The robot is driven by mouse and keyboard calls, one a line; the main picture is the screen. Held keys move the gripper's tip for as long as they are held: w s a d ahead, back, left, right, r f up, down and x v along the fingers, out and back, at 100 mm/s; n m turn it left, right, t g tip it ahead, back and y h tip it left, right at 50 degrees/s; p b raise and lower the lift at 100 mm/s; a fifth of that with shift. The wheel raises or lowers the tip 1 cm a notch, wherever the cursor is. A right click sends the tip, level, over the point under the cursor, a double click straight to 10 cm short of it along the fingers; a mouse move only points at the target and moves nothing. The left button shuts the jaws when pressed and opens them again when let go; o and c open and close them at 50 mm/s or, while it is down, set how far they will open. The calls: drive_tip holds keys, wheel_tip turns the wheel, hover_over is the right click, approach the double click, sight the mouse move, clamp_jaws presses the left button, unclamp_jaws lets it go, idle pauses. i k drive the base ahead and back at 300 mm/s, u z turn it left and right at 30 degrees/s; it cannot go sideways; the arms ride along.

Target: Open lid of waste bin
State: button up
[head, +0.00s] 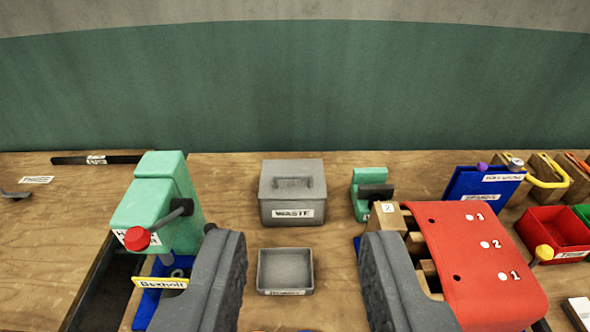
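The grey waste bin (291,206) stands on the wooden bench in the middle of the head view, with a "WASTE" label on its front. Its lid (291,171) is closed and has a raised handle (292,182) on top. My gripper (305,290) is at the bottom of the view, its two dark grey fingers wide apart. Nothing is between the fingertips except the view of the bench and a small tray. The bin lies beyond the fingers, and they do not touch it.
A small grey tray (285,271) sits in front of the bin. A green press (157,213) with a red knob is left; a smaller green device (371,193) is right. A red numbered block (485,270), blue case (484,184) and red bin (557,226) are further right.

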sight(292, 172)
drive_tip(key=i, duration=0.9)
drive_tip(key=u, duration=0.05)
